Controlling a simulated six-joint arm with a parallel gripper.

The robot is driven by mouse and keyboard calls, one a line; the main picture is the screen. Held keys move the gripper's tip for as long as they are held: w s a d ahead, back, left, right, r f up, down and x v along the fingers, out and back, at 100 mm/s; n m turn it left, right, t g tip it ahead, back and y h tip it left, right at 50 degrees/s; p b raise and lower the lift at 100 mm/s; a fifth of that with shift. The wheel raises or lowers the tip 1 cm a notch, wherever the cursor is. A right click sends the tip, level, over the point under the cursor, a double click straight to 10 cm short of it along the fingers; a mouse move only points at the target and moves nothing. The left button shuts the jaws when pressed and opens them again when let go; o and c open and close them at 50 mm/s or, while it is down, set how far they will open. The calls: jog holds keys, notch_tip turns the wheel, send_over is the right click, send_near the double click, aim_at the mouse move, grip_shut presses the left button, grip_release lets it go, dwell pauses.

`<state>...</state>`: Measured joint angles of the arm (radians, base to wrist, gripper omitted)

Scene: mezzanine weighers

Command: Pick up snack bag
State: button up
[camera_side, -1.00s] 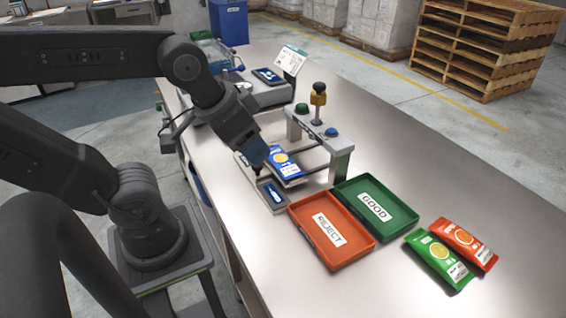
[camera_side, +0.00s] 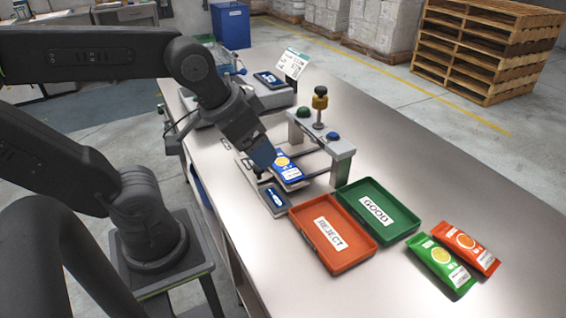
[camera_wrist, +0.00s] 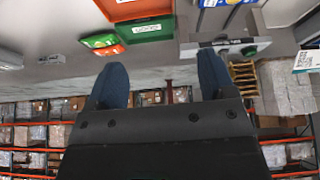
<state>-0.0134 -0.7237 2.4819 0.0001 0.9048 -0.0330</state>
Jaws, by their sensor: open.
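A blue snack bag (camera_side: 287,167) with a yellow round print lies on the flat plate of a small bench device, under its grey bridge. Its edge also shows at the top of the wrist view (camera_wrist: 232,2). A green snack bag (camera_side: 440,262) and an orange snack bag (camera_side: 468,246) lie side by side at the right of the bench; both show small in the wrist view (camera_wrist: 100,42). My gripper (camera_side: 264,156) is just left of the blue bag. In the wrist view its two fingers (camera_wrist: 162,78) are wide apart with nothing between them.
An orange REJECT tray (camera_side: 313,250) and a green GOOD tray (camera_side: 398,228) stand right of the device, both empty. The grey bridge (camera_side: 339,150) with buttons and a beacon (camera_side: 319,103) rises beside my gripper. The front right of the bench is clear.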

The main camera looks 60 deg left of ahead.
jog(key=w+a+n+g, duration=0.3)
jog(key=w+a+n, duration=0.4)
jog(key=w+n, duration=0.1)
jog(key=n+g, duration=0.2)
jog(key=n, duration=0.7)
send_over(283, 162)
notch_tip(283, 162, down, 7)
notch_tip(283, 162, down, 8)
jog(key=shift+w+f, duration=0.1)
jog(key=shift+w, duration=0.05)
jog(key=shift+s+f, duration=0.2)
jog(key=shift+f, duration=2.4)
jog(key=c, duration=0.8)
jog(key=shift+o, duration=0.2)
jog(key=shift+r, duration=0.1)
